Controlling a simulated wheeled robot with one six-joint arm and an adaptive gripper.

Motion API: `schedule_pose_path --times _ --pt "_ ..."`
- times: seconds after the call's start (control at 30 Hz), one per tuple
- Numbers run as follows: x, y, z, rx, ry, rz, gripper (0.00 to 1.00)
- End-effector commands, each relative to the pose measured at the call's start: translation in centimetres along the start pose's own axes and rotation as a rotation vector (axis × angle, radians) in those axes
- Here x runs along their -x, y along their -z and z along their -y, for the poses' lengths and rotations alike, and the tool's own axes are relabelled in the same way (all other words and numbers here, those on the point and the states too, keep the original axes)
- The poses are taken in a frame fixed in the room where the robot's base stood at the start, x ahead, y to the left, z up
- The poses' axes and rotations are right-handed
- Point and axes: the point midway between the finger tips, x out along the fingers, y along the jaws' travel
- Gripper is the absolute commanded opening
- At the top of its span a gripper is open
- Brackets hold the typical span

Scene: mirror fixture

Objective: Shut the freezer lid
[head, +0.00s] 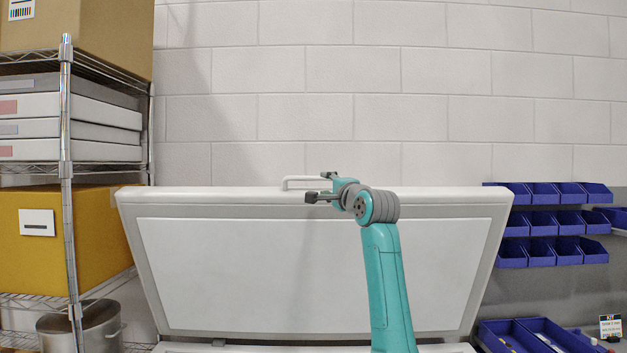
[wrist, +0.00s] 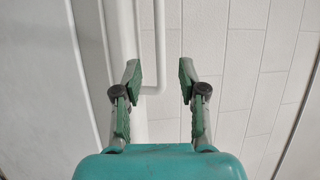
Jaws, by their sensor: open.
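The white freezer lid (head: 240,265) stands raised, its inner panel facing me in the head view. A pale bar handle (head: 300,179) stands up from the lid's top edge. My gripper (head: 320,186) is at the height of that top edge, beside the handle's right part, with its fingers pointing left. In the wrist view my gripper (wrist: 159,70) is open and empty, and the handle (wrist: 160,40) appears between and beyond the fingertips. I cannot tell whether a finger touches it. The lid (wrist: 50,80) fills the left of the wrist view. The freezer body is mostly below the head view.
A wire shelf with boxes (head: 60,225) stands close on the left, with a metal pot (head: 85,328) low down. Blue bins (head: 540,223) hang at the right, with more bins (head: 530,337) below. A block wall (head: 450,110) is behind the lid.

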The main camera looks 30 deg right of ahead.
Motion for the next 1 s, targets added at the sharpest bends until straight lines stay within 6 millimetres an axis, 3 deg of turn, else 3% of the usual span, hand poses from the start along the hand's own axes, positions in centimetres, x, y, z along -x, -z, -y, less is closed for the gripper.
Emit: schedule_pose_path --times 0.17,0.7,1.0 --pt "-1.6 0.0 0.0 0.000 -0.001 0.000 0.41" --pt "-9.1 0.0 0.0 0.000 -0.001 0.000 0.41" --pt "-10.6 0.0 -0.1 0.001 -0.001 0.000 0.41"
